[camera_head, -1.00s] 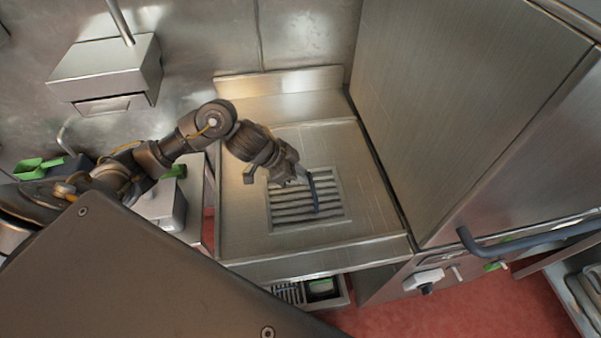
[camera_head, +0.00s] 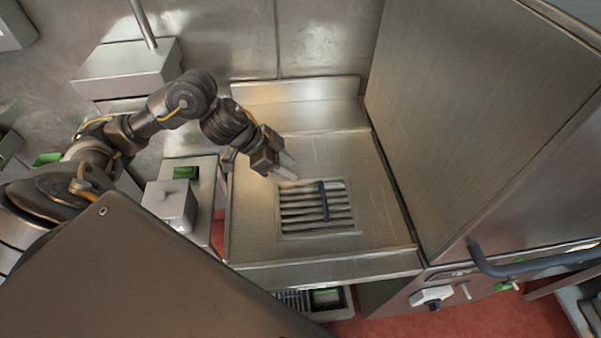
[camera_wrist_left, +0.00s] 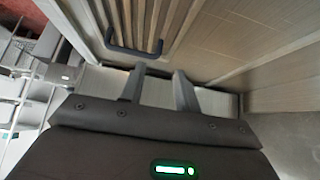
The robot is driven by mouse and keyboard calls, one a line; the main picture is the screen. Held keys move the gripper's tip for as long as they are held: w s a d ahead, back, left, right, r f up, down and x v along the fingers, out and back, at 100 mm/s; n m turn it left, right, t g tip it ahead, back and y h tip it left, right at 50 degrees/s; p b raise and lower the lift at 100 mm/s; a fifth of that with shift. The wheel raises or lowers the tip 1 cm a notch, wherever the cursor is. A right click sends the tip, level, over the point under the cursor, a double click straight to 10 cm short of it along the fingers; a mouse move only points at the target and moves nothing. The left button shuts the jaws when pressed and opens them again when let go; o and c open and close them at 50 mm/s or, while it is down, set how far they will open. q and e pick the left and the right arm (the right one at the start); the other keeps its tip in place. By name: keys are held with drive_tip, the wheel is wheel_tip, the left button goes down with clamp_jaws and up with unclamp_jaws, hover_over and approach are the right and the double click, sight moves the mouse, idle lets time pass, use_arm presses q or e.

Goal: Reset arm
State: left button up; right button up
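My left gripper (camera_head: 283,163) is above the steel counter (camera_head: 260,215), at the back left of the slatted grate (camera_head: 290,212). In the left wrist view its two fingers (camera_wrist_left: 160,92) stand apart with nothing between them, so it is open and empty. A dark handle (camera_head: 324,200) stands across the grate slats. It also shows in the left wrist view (camera_wrist_left: 134,52), beyond the fingertips and clear of them. My right gripper is not in view.
A tall steel cabinet (camera_head: 465,110) borders the counter on the right, with a dark bar handle (camera_head: 500,268) at its lower front. Left of the counter stands a grey machine (camera_head: 170,203). A wall box (camera_head: 128,68) hangs behind my left arm. The counter around the grate is bare.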

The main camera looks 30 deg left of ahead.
use_arm(q)
drive_tip(key=shift+v, duration=0.95)
